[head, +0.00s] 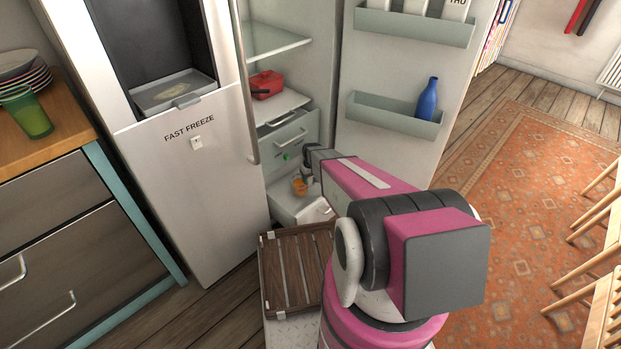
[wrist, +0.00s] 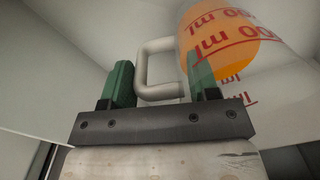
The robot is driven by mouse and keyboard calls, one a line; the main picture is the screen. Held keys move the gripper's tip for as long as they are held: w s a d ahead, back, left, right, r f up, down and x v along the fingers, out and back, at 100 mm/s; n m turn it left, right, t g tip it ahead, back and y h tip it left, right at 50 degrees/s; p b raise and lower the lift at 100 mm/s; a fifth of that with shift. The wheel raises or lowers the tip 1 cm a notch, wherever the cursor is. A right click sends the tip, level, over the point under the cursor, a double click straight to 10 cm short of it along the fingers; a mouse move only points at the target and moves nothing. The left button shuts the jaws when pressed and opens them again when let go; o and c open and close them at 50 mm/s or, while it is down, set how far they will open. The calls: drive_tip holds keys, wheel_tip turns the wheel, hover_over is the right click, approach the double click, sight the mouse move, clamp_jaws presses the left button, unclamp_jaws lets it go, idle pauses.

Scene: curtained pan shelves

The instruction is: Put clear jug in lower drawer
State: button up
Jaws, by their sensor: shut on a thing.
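The clear jug (wrist: 222,88) has orange contents, red measuring marks and a pale handle (wrist: 143,68). In the wrist view the handle is between the green fingers of my gripper (wrist: 160,76), which is shut on it. In the head view the jug (head: 300,186) shows small and orange below my gripper (head: 297,165), at the open lower drawer (head: 284,208) of the fridge. Whether it rests on the drawer floor or hangs above it I cannot tell. My arm hides part of the drawer.
A closed upper drawer (head: 291,138) is just above, with a red container (head: 266,84) on the shelf over it. The open fridge door (head: 385,75) stands to the right, holding a blue bottle (head: 427,98). The freezer front (head: 196,190) is at left.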

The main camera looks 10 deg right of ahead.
drive_tip(key=shift+f, duration=0.1)
drive_tip(key=shift+f, duration=0.6)
drive_tip(key=shift+f, duration=0.25)
idle(0.6)
drive_tip(key=o, duration=1.6)
wheel_tip(320, 180, up, 11)
drive_tip(key=shift+d+f, duration=0.1)
